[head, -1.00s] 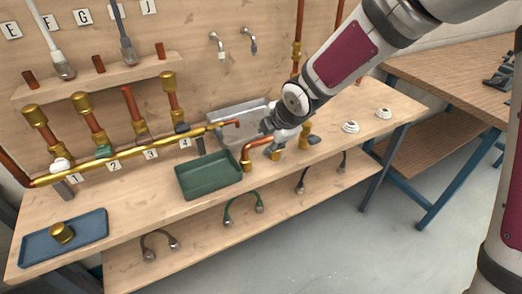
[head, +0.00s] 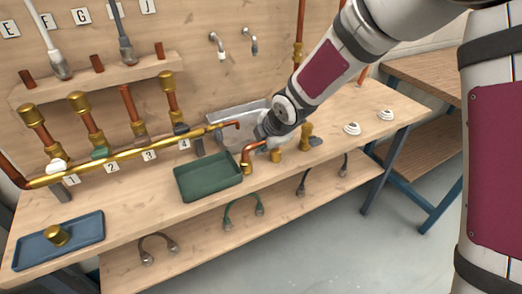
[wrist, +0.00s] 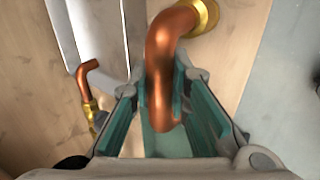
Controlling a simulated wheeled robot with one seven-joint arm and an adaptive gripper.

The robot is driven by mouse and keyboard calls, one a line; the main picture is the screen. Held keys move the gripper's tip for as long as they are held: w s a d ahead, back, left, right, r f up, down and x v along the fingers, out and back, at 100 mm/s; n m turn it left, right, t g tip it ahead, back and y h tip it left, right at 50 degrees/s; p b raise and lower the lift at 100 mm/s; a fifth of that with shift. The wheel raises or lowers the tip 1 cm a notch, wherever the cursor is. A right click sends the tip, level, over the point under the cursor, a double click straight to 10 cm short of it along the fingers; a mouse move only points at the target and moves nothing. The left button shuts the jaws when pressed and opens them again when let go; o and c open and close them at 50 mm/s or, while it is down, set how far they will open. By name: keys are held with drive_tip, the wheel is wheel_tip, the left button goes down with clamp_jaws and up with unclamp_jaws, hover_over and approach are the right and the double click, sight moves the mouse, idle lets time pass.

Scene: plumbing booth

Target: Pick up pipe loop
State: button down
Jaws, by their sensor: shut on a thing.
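The pipe loop (head: 251,152) is a bent copper pipe with brass ends, at the middle of the bench in the head view, just right of the green tray. In the wrist view the copper bend (wrist: 165,55) runs between my fingers, with a brass fitting (wrist: 204,14) at its far end. My gripper (wrist: 168,88) has its teal-padded fingers shut on the copper pipe. In the head view my gripper (head: 262,135) is over the loop, and my wrist hides part of it. I cannot tell whether the loop is clear of the bench.
A green tray (head: 187,191) sits left of the loop, and a grey metal basin (head: 222,117) behind it. The brass manifold pipe (head: 130,154) ends close by, with a copper elbow (wrist: 84,72). A brass fitting (head: 306,131) stands to the right.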

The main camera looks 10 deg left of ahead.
wheel_tip(320, 180, up, 10)
drive_tip(key=p, duration=0.2)
drive_tip(key=shift+r+p, duration=0.15)
drive_tip(key=shift+p, duration=0.25)
wheel_tip(320, 180, up, 4)
drive_tip(key=p, duration=0.4)
drive_tip(key=shift+r, duration=0.15)
drive_tip(key=shift+d, duration=0.1)
